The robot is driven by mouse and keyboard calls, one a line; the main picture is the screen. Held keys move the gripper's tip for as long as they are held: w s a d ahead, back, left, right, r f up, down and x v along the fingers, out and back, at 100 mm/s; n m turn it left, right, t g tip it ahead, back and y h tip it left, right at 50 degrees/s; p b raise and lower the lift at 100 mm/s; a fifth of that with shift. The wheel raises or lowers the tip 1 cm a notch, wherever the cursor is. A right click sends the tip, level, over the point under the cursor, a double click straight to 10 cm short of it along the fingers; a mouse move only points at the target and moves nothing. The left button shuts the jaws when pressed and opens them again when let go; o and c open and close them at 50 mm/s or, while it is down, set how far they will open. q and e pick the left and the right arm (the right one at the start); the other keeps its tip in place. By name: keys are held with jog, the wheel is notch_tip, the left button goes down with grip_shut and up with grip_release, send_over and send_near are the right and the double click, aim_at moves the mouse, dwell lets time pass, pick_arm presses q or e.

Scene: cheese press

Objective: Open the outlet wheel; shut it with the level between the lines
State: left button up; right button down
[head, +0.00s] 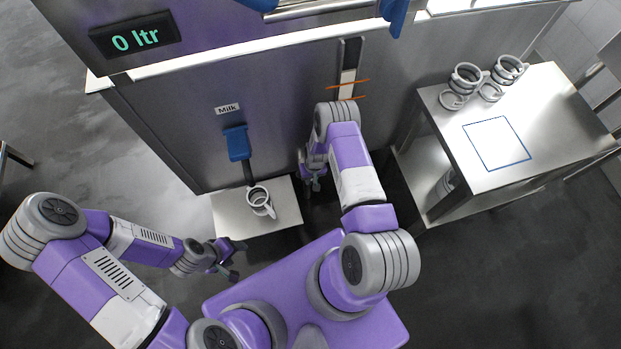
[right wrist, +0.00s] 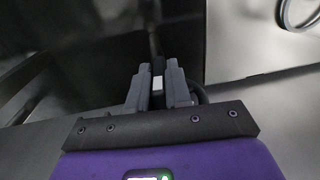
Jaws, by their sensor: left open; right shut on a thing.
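An upright level gauge (head: 351,56) is on the grey tank wall. Its white column (head: 347,82) tops out above the upper orange line (head: 348,83); the lower orange line (head: 348,98) crosses it further down, just above my right arm. My right gripper (head: 313,184) is low by the tank's front. In the right wrist view its fingers (right wrist: 158,78) are shut on a dark part with a pale block, seemingly of the outlet wheel; a dark curve shows beside them. Most of the wheel is hidden. My left gripper (head: 232,260) is open and empty, left of my base.
A blue-handled tap (head: 237,143) under the Milk label (head: 227,109) stands above a jug (head: 260,201) on a small shelf (head: 285,214). The display (head: 134,36) reads 0 ltr. A right-hand table (head: 550,110) holds several grey mugs or coiled vessels (head: 466,78) and a blue outlined square.

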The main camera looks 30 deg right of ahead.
jog(key=y, duration=0.3)
jog(key=t+y, duration=0.1)
jog(key=shift+d+f+y, duration=0.15)
jog(key=shift+d+y, duration=0.15)
jog(key=shift+y, duration=0.1)
jog(key=shift+t+y, duration=0.7)
jog(key=shift+y, duration=1.4)
jog(key=shift+s, duration=0.1)
jog(key=shift+y, duration=0.3)
jog(key=c, duration=1.1)
grip_release()
jog(key=shift+c, duration=0.2)
jog(key=v, duration=0.7)
jog(key=shift+d+p, duration=0.2)
jog(key=shift+p, duration=0.25)
